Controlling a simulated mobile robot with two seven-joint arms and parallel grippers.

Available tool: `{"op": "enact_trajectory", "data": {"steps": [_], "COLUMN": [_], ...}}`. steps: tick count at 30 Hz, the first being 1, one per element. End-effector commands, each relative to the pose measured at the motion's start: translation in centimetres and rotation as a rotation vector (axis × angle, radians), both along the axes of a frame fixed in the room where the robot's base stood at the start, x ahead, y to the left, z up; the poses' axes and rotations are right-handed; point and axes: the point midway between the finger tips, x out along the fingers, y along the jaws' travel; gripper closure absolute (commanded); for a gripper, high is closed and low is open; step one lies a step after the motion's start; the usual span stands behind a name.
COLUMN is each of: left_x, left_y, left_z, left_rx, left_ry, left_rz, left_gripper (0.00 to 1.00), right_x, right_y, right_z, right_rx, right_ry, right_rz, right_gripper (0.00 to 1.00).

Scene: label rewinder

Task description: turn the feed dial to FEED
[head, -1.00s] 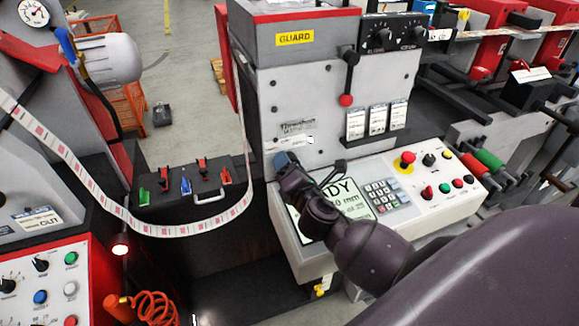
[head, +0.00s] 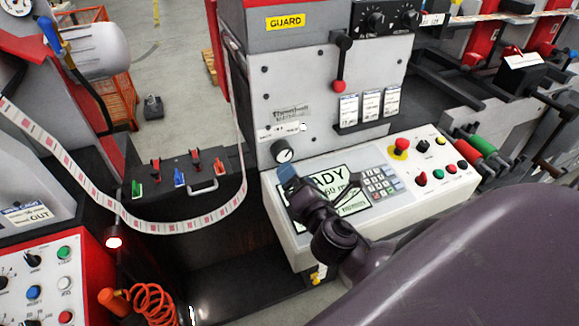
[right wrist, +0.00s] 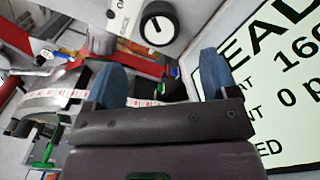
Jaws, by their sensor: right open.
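The feed dial (head: 283,152) is a round black knob with a white pointer mark, low on the grey machine face above the screen. It also shows at the top of the right wrist view (right wrist: 158,24). Lettering sits above it, too small to read, so I cannot tell its setting. My right gripper (head: 288,174), with blue fingertips, is just below the dial and apart from it. In the right wrist view my right gripper (right wrist: 163,78) is open, with nothing between its fingers. My left gripper is not in view.
A control console (head: 410,207) with a lit screen (head: 335,190), keypad and red stop button (head: 400,146) lies under my right arm. A red-knobbed lever (head: 339,65) stands above the dial. A label web (head: 190,226) loops at the left.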

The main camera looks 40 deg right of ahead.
Motion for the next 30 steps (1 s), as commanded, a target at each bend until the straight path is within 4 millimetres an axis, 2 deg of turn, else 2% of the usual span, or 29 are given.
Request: {"op": "enact_trajectory", "data": {"steps": [3, 8, 20, 30], "left_x": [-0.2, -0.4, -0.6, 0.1], "left_y": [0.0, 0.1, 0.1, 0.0], "left_z": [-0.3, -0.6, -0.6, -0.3], "left_rx": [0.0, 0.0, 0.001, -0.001], "left_ry": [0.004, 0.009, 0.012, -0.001], "left_rz": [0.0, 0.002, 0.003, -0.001], "left_gripper": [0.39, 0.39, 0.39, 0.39], "right_x": [-1.3, -2.1, -2.2, -2.2], "right_y": [0.3, 0.5, 0.5, 0.5], "right_z": [-0.1, 0.0, 0.0, 0.0], "right_rx": [0.0, 0.0, 0.0, 0.0], "right_ry": [0.001, 0.0, 0.0, 0.0], "right_rz": [0.0, 0.0, 0.0, 0.0], "right_gripper": [0.2, 0.2, 0.2, 0.2]}}
